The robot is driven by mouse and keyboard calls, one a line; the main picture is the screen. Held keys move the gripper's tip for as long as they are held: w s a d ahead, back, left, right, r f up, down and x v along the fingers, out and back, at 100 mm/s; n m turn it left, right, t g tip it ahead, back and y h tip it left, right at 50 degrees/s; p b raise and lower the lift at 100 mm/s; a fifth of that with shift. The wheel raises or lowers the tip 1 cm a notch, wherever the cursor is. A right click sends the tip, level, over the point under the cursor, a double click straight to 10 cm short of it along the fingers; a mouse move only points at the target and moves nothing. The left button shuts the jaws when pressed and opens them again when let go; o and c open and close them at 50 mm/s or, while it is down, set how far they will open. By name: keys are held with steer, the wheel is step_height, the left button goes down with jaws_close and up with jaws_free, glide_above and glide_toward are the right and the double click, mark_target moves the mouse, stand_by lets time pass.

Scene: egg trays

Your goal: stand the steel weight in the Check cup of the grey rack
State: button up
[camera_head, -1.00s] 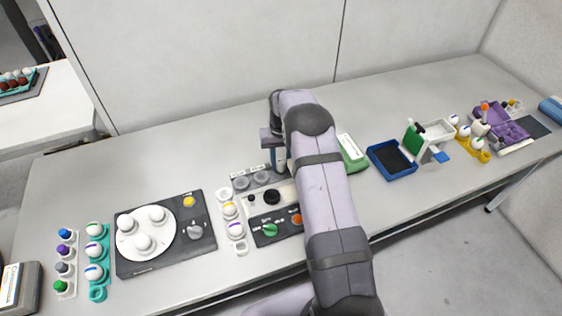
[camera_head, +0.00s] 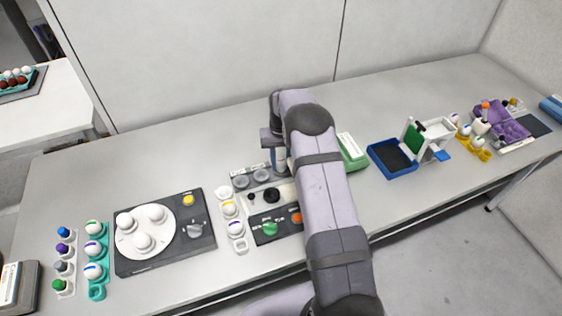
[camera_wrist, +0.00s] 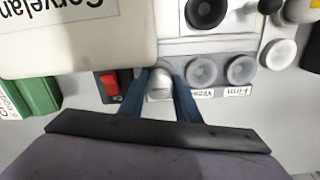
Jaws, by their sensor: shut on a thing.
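The steel weight (camera_wrist: 160,83) shows as a silver rounded top between the two blue fingers of my gripper (camera_wrist: 160,92) in the wrist view. My gripper is shut on it. In the head view my gripper (camera_head: 281,164) is over the right end of the grey rack (camera_head: 250,181), partly hidden by my arm. Two round grey cups of the rack show in the wrist view (camera_wrist: 222,71), beside the weight, with labels, one reading "Firm". The Check cup and its label are hidden, and I cannot tell whether the weight is seated or held above.
A cream box (camera_wrist: 75,40) and a red switch (camera_wrist: 110,82) are close to my fingers in the wrist view. A control panel with green and orange knobs (camera_head: 277,226) lies in front of the rack. A white egg holder (camera_head: 241,245) stands at its left.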

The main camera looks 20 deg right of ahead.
steer(key=o, duration=1.3)
steer(key=shift+r+b, duration=1.3)
steer(key=shift+r, duration=2.4)
steer(key=shift+r, duration=0.1)
step_height(320, 180, up, 6)
steer(key=p, duration=0.6)
steer(key=shift+r, duration=0.25)
